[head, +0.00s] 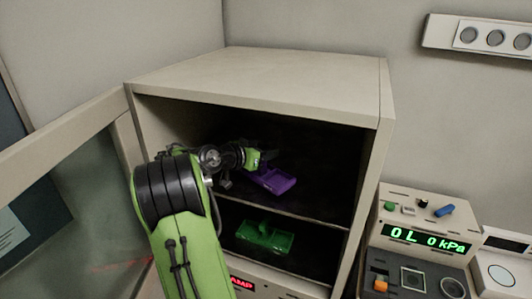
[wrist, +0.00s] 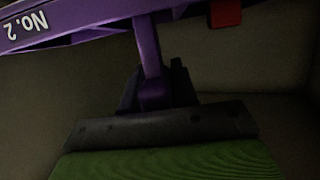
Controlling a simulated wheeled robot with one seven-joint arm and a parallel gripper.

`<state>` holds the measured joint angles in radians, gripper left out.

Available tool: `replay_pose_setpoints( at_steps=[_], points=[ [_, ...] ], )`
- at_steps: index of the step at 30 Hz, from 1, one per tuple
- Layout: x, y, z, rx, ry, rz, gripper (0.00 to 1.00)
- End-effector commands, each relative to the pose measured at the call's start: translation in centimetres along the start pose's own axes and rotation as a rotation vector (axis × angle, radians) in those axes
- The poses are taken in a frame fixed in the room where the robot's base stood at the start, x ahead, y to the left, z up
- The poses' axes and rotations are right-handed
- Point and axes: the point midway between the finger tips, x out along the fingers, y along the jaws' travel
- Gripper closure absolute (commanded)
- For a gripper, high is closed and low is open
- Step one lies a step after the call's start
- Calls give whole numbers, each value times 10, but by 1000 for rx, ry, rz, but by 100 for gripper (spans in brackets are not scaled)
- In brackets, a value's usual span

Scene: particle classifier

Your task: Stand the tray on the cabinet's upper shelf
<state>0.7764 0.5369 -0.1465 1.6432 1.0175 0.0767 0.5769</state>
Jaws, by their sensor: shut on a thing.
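A purple tray (head: 272,182) is inside the cabinet's upper compartment, above the upper shelf (head: 315,213). I cannot tell whether it touches the shelf. My gripper (head: 261,160) reaches in from the left and is shut on the tray. The wrist view shows the gripper (wrist: 155,82) closed around an upright purple handle. The tray (wrist: 95,22) crosses the top of that view, with "No. 2" on its side and a small red part at the right. The cabinet (head: 255,75) is open at the front.
A green tray (head: 264,237) lies on the lower shelf. The open cabinet door (head: 75,165) swings out at the left. A device with a green "0L 0 kPa" display (head: 428,240) stands right of the cabinet. The cabinet top is clear. The upper compartment's right side looks empty but dark.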

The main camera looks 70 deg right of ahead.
Motion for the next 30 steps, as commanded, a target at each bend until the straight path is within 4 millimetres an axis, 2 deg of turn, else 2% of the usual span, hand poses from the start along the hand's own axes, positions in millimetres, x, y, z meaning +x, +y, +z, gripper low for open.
replay_pose_setpoints(
  at_steps=[3,8,9,14,23,26,30],
  points=[
    [4,1,12,1,3,1,100],
    [4,0,12,2,3,1,100],
    [4,0,13,1,1,1,70],
    [4,0,13,1,1,1,47],
    [0,0,13,1,2,-1,47],
    [-16,-2,14,1,2,-4,47],
    [-54,-2,15,1,2,-8,47]
  ],
)
